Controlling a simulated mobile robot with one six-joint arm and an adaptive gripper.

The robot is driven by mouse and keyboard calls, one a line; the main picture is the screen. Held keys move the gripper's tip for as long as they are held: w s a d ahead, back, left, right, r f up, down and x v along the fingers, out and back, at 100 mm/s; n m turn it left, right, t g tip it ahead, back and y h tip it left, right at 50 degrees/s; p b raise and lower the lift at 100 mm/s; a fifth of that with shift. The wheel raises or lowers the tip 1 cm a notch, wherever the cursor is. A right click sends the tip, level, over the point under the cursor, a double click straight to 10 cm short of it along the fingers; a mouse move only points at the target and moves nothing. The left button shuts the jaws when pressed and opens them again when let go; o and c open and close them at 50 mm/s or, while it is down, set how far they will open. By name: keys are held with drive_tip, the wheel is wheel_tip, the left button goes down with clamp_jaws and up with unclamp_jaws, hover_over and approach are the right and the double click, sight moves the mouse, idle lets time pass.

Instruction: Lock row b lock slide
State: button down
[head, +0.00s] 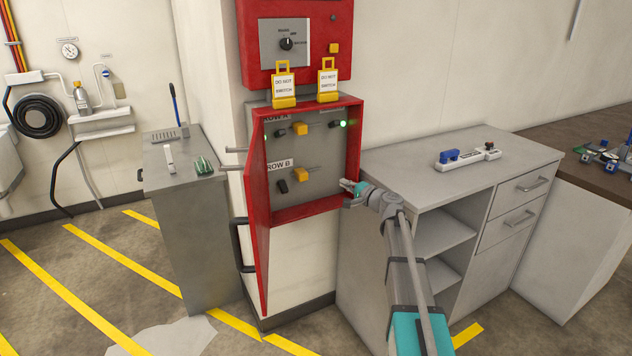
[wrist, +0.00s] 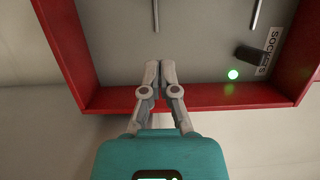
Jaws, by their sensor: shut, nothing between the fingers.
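The row b lock slide (head: 301,174) is a yellow block on the grey panel inside the open red box, in the head view. It sits right of a dark tilted switch (head: 282,186), under the ROW B label (head: 279,164). A thin rod runs right from it; what seems to be this rod (wrist: 155,14) shows at the top of the wrist view, but the block does not. My gripper (head: 347,186) is at the box's lower right side, clear of the yellow block. In the wrist view my gripper (wrist: 159,66) has its fingertips together and empty, in front of the panel near the rod's end.
Row A above has a yellow block (head: 300,128), dark knobs and a lit green lamp (head: 343,124). The red door (head: 258,225) hangs open at left. The red box rim (wrist: 200,97) runs close under my fingers. A grey cabinet (head: 400,165) stands right.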

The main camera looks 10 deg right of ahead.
sight(301, 174)
drive_tip(key=shift+w, duration=0.1)
idle(0.3)
drive_tip(key=x, duration=1)
drive_tip(key=shift+w, duration=0.1)
drive_tip(key=shift+s+a, duration=0.3)
drive_tip(key=shift+a, duration=0.35)
drive_tip(key=shift+s+a, duration=0.25)
drive_tip(key=shift+a, duration=0.35)
drive_tip(key=shift+s+a, duration=0.3)
drive_tip(key=shift+a, duration=0.35)
drive_tip(key=shift+d, duration=0.1)
